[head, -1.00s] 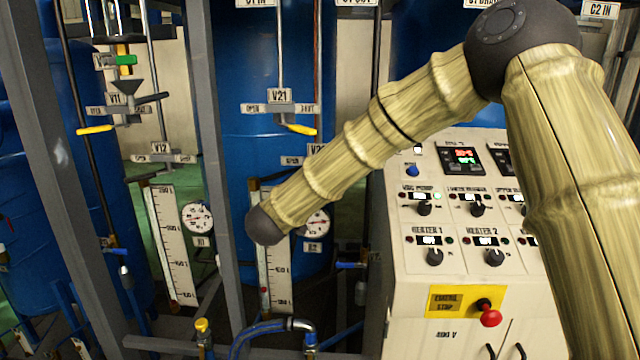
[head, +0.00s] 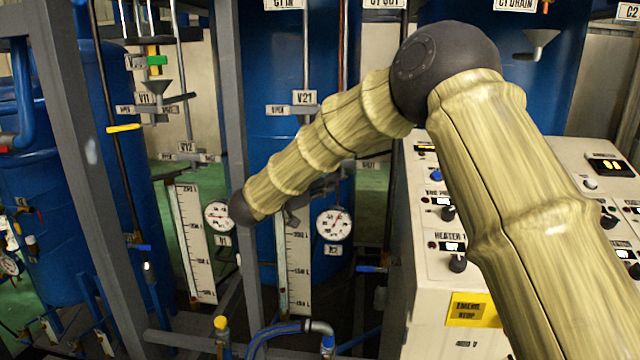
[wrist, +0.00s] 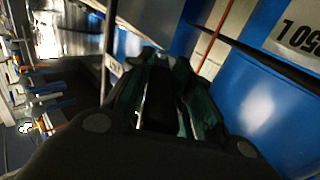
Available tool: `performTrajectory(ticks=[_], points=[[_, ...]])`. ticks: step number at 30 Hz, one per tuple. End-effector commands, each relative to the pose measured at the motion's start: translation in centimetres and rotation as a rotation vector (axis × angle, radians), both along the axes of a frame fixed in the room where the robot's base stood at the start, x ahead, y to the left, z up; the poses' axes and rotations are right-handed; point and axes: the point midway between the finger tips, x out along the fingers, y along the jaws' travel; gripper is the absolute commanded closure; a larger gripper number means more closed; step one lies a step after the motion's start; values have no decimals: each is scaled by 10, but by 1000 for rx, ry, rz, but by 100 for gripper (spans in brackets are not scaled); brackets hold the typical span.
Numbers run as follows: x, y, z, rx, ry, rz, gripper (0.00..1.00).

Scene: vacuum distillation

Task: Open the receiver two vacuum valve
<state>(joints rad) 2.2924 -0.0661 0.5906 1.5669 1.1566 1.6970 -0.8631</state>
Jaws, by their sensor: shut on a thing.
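The V21 valve label (head: 304,97) and its open/shut plate (head: 291,110) stand in front of the blue receiver tank at the centre of the head view. V21's yellow handle is hidden behind my arm, and the V22 label below it is mostly covered too. My gripper shows in the wrist view (wrist: 165,72) as dark fingers with green pads, close together beside the blue tank (wrist: 262,100). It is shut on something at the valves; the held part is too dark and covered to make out. In the head view my forearm largely hides the gripper.
Grey frame posts (head: 75,150) stand at left and centre. A level scale (head: 297,262) and a round gauge (head: 334,223) are below the valves. The white control panel (head: 430,290) is on the right.

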Motion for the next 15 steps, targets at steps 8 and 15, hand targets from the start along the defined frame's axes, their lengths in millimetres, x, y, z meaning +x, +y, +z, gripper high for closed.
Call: performTrajectory(ticks=[8, 15], points=[[2, -2, 5, -1, -8, -5, 100], [1, -2, 4, -1, -7, -5, 57]])
